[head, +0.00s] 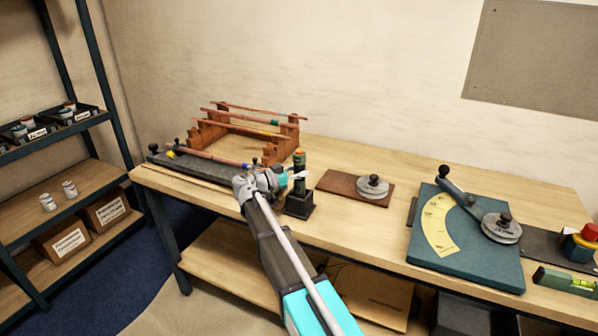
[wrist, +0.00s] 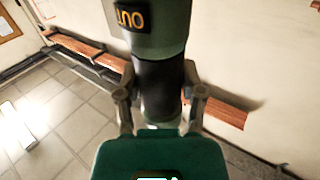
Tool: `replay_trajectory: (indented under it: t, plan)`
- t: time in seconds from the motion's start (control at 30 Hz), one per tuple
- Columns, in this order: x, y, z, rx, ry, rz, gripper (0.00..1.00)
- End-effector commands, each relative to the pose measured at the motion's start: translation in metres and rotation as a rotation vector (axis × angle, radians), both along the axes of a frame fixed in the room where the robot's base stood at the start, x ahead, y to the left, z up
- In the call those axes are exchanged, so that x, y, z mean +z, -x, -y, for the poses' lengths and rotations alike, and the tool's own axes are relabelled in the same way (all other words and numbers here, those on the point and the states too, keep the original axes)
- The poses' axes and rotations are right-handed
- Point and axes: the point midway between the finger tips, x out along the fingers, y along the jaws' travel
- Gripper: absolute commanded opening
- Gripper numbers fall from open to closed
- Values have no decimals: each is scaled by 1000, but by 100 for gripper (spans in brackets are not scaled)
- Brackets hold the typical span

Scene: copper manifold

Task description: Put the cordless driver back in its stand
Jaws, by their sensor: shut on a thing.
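My gripper (wrist: 158,95) is shut on the dark grip, one finger on each side. In the head view the driver (head: 299,161) stands upright beside my gripper (head: 290,178). A black stand (head: 299,205) is directly below the driver on the bench. The driver's lower end overlaps the stand in this view. I cannot tell whether it is seated or just above it.
A brown board with a round weight (head: 373,186) lies to the right. Behind is a wooden rack with copper tubes (head: 250,125). A dark green plate with a yellow scale (head: 437,225) is farther right. The workbench (head: 340,230) front edge is clear near the stand.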

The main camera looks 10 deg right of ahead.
Motion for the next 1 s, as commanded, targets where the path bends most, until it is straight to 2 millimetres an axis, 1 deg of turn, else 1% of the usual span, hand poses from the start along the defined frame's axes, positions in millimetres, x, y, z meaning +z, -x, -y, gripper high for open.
replay_trajectory:
  t: [0.03,0.23,0.7,0.73,0.87,0.9,0.93,1.0]
  plan:
    - [-5,0,0,0,2,1,0]
    - [-12,0,0,0,2,1,0]
    - [-14,0,0,0,2,1,0]
    - [-14,0,0,0,2,1,55]
    - [-14,0,1,-1,1,0,79]
    - [-14,0,1,-1,1,0,86]
    - [-14,0,1,-1,1,0,91]
    - [-14,0,1,-1,1,0,91]
